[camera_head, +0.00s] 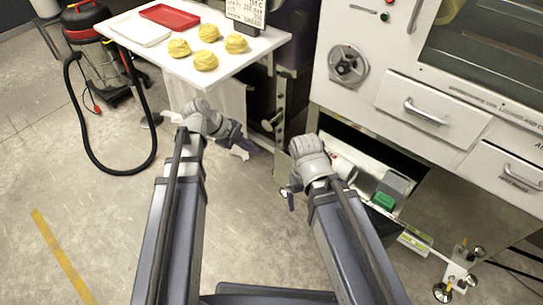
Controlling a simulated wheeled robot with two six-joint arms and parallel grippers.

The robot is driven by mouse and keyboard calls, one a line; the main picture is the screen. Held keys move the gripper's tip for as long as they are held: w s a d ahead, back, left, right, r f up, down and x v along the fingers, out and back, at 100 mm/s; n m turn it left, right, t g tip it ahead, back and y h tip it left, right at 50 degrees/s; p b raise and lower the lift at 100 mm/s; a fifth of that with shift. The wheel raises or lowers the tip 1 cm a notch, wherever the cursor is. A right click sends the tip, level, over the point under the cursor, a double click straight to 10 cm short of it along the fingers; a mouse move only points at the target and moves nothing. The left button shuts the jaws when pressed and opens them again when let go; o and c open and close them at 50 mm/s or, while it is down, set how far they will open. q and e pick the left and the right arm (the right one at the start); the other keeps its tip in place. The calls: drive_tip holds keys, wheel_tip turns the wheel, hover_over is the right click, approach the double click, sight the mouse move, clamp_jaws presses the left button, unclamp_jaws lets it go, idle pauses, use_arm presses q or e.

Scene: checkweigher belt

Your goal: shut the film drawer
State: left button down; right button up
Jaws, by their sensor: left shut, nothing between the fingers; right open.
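The likely film drawer is the low open one (412,232) under the white machine. It sticks out towards me, and a white roll (343,168) and a grey and green object (390,190) lie in it. My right gripper (288,192) is open beside the drawer's left end; its wrist hides part of it, and I cannot tell whether it touches. My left gripper (246,148) is shut and empty, left of the machine and apart from the drawer.
A closed drawer with a handle (425,111) sits above the opening, and another (522,178) is at the right. A white table (215,68) with several yellow pastries and trays stands at the back left. A red vacuum (92,35) and its hose are far left. Floor in front is clear.

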use_arm(q)
drive_tip(key=b, duration=0.9)
approach(286, 160)
wheel_tip(286, 160, down, 4)
drive_tip(key=s, duration=0.3)
drive_tip(key=shift+w+d+r+p, duration=0.1)
drive_tip(key=shift+w+d+p, duration=0.15)
drive_tip(key=shift+w+d, duration=0.55)
drive_tip(key=shift+w+d+r+p, duration=0.1)
drive_tip(key=shift+w+d+p, duration=0.15)
drive_tip(key=shift+w+d, duration=0.6)
drive_tip(key=shift+w+a, duration=0.25)
drive_tip(key=shift+a, duration=0.05)
drive_tip(key=w+d, duration=0.5)
drive_tip(key=w, duration=0.2)
drive_tip(key=w+d, duration=0.5)
drive_tip(key=w, duration=0.3)
drive_tip(key=w+d, duration=0.5)
drive_tip(key=w, duration=0.2)
drive_tip(key=shift+w+d, duration=0.1)
drive_tip(key=shift+w, duration=0.2)
drive_tip(key=shift+w+d, duration=0.1)
drive_tip(key=shift+r, duration=0.15)
